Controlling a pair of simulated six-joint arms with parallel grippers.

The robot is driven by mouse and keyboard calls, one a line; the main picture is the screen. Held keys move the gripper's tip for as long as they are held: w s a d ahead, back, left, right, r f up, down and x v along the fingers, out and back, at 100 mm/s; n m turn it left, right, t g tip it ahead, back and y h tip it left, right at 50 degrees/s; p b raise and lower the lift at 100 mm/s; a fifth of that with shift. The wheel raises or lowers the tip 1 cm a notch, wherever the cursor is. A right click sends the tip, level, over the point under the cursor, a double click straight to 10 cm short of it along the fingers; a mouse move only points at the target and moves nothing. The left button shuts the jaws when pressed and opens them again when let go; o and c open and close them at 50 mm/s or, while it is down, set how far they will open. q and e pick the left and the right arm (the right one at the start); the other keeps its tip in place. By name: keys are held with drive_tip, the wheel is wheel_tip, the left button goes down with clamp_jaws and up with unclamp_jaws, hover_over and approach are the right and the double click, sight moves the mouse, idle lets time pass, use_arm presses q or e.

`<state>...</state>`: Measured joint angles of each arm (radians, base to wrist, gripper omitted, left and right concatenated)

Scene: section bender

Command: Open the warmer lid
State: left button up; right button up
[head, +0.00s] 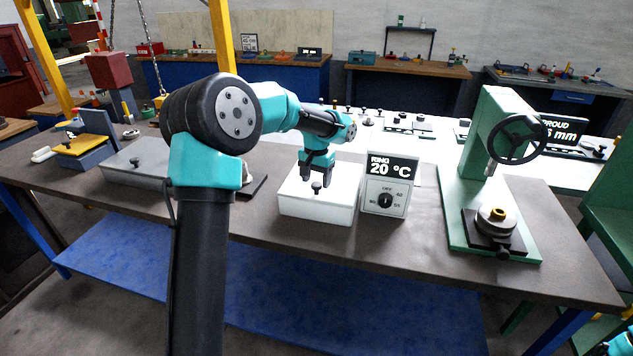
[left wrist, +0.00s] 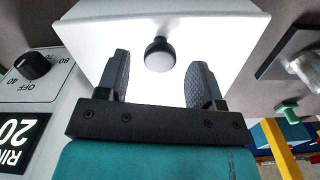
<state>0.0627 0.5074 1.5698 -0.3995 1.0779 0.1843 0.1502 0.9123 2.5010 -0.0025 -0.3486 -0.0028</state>
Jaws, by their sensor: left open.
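The warmer is a white box (head: 318,208) with a flat white lid (head: 335,181), which lies closed on it. A small black knob (head: 316,187) stands on the lid. A control panel (head: 387,187) beside the box reads "RING 20 °C" and has a black dial. My left gripper (head: 317,176) is above the lid, pointing down, close over the knob. In the left wrist view the two fingers (left wrist: 160,85) are apart, and the knob (left wrist: 160,54) shows between and just beyond them. Whether the fingers touch the knob cannot be told. My right gripper is not visible.
A green press (head: 492,160) with a black handwheel stands to the right of the panel. A grey box (head: 140,165) with a small knob is at the left. A yellow-topped block (head: 80,147) is farther left. The bench front (head: 400,245) is clear.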

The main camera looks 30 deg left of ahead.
use_arm(q)
drive_tip(key=shift+f, duration=0.65)
clamp_jaws()
